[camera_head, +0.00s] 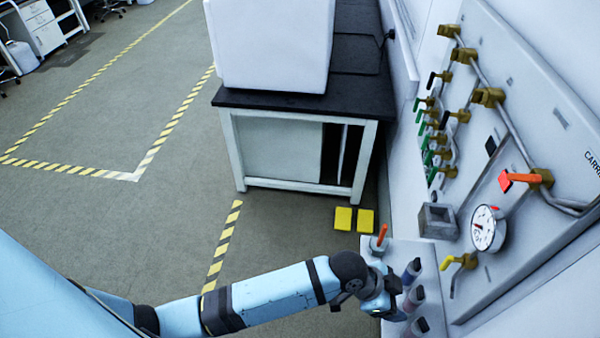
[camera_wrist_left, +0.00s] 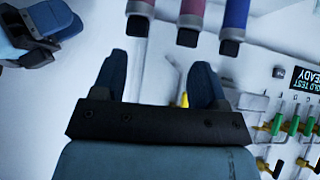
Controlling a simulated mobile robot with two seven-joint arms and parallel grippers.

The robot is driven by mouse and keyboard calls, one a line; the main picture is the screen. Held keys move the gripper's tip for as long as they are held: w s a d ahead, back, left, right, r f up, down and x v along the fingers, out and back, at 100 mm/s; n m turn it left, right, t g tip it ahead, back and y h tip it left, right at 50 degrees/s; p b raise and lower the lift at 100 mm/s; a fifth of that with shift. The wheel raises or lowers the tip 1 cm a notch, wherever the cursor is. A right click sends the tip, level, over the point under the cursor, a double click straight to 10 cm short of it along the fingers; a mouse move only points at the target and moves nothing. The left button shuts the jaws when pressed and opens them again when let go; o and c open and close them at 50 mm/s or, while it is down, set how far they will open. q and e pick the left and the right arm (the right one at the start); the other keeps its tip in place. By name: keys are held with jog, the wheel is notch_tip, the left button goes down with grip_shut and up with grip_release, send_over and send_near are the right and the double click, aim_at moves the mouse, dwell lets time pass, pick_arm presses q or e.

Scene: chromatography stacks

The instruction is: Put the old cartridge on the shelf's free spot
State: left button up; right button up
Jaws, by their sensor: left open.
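A pale shelf (camera_head: 405,250) by the wall panel carries several cartridges with dark caps: a bluish one (camera_head: 411,271), a pinkish one (camera_head: 413,298) and another pinkish one (camera_head: 417,327). In the left wrist view, two reddish-pink cartridges (camera_wrist_left: 140,10) and a blue one (camera_wrist_left: 234,16) hang in at the top edge, beyond the fingertips. I cannot tell which is the old cartridge, and the free spot is not clearly visible. My left gripper (camera_head: 388,292) is beside the cartridges. In the wrist view its fingers (camera_wrist_left: 156,75) are apart with nothing between them.
An orange-topped piece (camera_head: 381,236) stands at the shelf's far end. The wall panel has brass valves, a pressure gauge (camera_head: 485,228) and a yellow-handled valve (camera_head: 459,261) close by. A dark-topped bench (camera_head: 300,100) with a white box stands behind. Floor to the left is open.

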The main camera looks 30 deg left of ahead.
pick_arm(q)
jog(key=s+a+f+n+t+y, duration=0.2)
jog(key=s+a+f+n+t, duration=0.1)
jog(key=a, duration=0.9)
jog(key=s+a+f+n+t+y, duration=0.3)
jog(key=s+a+n, duration=0.4)
jog(key=a, duration=0.5)
jog(key=shift+f+t+y, duration=0.2)
jog(key=shift+t+y, duration=0.1)
jog(key=shift+t, duration=0.6)
